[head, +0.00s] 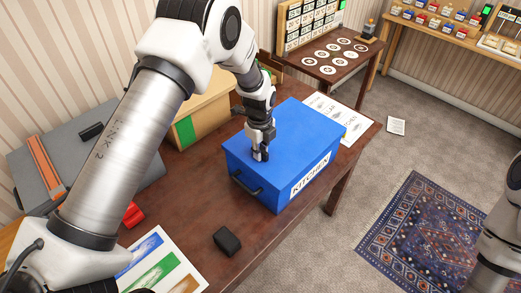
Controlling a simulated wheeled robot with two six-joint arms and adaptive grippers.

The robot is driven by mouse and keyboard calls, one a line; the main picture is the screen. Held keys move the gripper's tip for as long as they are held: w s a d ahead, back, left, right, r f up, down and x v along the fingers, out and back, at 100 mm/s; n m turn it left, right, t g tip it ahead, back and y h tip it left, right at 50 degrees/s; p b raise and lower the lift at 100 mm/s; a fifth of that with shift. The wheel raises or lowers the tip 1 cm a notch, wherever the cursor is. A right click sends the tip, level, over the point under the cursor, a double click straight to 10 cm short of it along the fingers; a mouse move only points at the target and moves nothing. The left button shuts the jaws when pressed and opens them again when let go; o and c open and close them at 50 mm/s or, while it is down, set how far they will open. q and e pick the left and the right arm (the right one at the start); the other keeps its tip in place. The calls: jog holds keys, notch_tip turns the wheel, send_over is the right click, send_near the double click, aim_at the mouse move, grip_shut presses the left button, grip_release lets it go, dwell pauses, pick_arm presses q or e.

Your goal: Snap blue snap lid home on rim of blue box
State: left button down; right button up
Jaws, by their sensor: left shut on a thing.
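The blue box (278,192) stands on the brown table with a white KITCHEN label on its right-hand side and a dark handle on its near side. The blue snap lid (295,125) lies over its top. I cannot tell from here whether its edge sits flush on the rim all round. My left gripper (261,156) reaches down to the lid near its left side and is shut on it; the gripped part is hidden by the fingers. My right gripper is not in view; only a piece of my right arm shows at the right edge.
A tan box with a green label (185,131) stands behind left of the blue box. A grey case (90,135), a small black block (227,241), a red item (132,214) and a colour-striped sheet (160,262) share the table. Printed sheets (350,122) lie right of the box.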

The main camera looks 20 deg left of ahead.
pick_arm(q)
jog(key=shift+f+b, duration=0.5)
jog(key=shift+f, duration=0.4)
jog(key=c, duration=1.1)
grip_release()
jog(key=shift+o, duration=0.2)
notch_tip(320, 180, up, 12)
jog(key=shift+s+r, duration=0.1)
